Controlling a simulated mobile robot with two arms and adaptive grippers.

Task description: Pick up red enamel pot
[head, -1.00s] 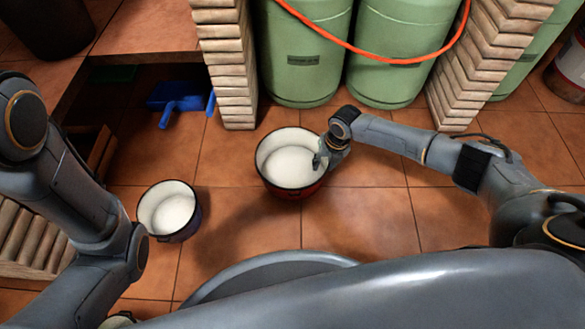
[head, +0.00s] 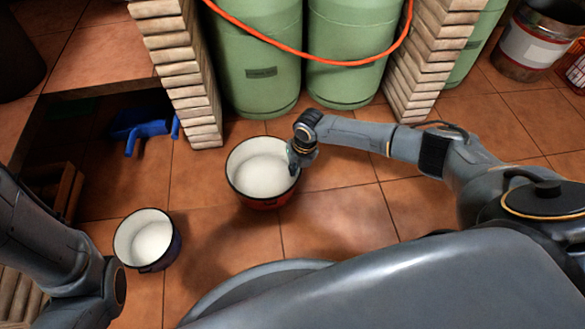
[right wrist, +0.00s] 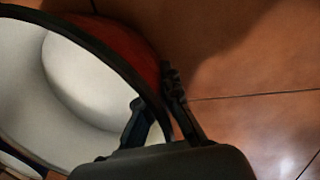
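The red enamel pot (head: 262,201) stands upright near the middle of the head view, white inside with a dark rim. In the right wrist view its red outer wall (right wrist: 125,28) and white inside fill the left side. My right gripper (head: 294,160) is at the pot's right rim. In the right wrist view, the gripper (right wrist: 155,95) has one finger inside the rim and one outside, closed on the wall. I cannot tell whether the pot's base touches the floor. My left arm shows at the left edge, but its gripper is out of view.
A dark blue pot (head: 147,240) with a white inside stands on the tiles at the lower left. Green gas cylinders (head: 255,65) and brick pillars (head: 180,75) stand behind. A blue dustpan (head: 140,130) lies under the counter.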

